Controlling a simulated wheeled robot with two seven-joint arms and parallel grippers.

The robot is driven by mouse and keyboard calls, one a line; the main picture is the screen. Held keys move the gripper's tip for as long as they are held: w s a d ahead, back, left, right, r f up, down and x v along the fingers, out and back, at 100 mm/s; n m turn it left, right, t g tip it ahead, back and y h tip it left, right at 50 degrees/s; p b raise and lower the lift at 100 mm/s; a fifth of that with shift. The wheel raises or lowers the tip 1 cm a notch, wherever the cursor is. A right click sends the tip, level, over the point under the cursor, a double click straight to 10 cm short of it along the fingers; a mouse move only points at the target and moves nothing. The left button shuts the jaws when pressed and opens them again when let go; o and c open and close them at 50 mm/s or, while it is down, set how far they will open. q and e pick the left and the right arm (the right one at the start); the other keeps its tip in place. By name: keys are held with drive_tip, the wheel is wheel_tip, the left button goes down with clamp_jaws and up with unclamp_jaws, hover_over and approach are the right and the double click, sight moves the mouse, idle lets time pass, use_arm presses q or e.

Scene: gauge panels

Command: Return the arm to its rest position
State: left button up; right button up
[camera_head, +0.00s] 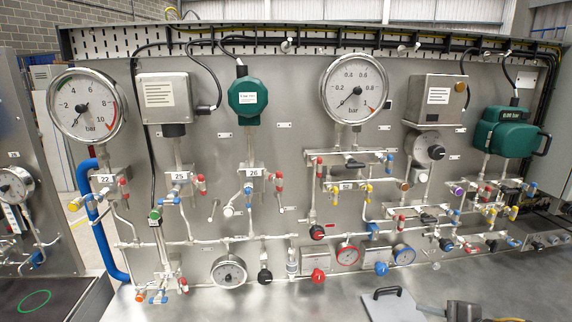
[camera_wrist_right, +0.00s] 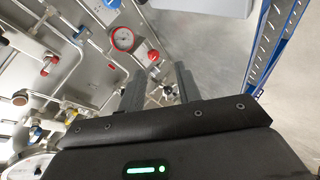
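My right gripper (camera_wrist_right: 161,70) shows in the right wrist view, with its two dark fingers apart and nothing visible between them. Beyond the fingers is the gauge panel (camera_wrist_right: 85,85), with pipes, valves and a small red-rimmed gauge (camera_wrist_right: 123,39). The fingers overlap the panel in the picture; I cannot tell how far off it is. My left gripper is in neither view.
Large gauges (camera_head: 86,105) (camera_head: 354,89), pipes and coloured valves stick out from the panel. A grey bench surface (camera_head: 300,300) lies below it. A grey plate with a black handle (camera_head: 392,304) lies at the front right. A blue frame (camera_wrist_right: 272,45) stands right in the wrist view.

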drive_tip(key=s+a+f+m+h, duration=0.5)
drive_tip(key=s+f+m, duration=0.3)
drive_tip(key=f+m, duration=0.25)
drive_tip(key=s+a+f+m+g, duration=0.2)
drive_tip(key=s+f+m+g, duration=0.15)
drive_tip(key=s, duration=0.55)
drive_tip(key=s+a+f+m+g, duration=0.25)
drive_tip(key=s+f, duration=0.25)
drive_tip(key=s, duration=0.4)
wheel_tip(320, 180, down, 29)
drive_tip(key=d+g+b, duration=0.1)
drive_tip(key=g+b, duration=0.1)
drive_tip(key=b, duration=0.3)
use_arm(q)
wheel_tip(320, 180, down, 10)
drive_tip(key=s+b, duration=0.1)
drive_tip(key=b, duration=0.4)
use_arm(e)
drive_tip(key=s+d+f, duration=0.1)
drive_tip(key=s+f, duration=0.7)
drive_tip(key=f, duration=0.3)
drive_tip(key=s+d+f+g, duration=0.1)
drive_tip(key=s+d+f, duration=0.1)
drive_tip(key=s+f, duration=0.7)
wheel_tip(320, 180, down, 3)
drive_tip(key=shift+r+h, duration=0.2)
drive_tip(key=shift+h, duration=0.2)
drive_tip(key=shift+n, duration=0.25)
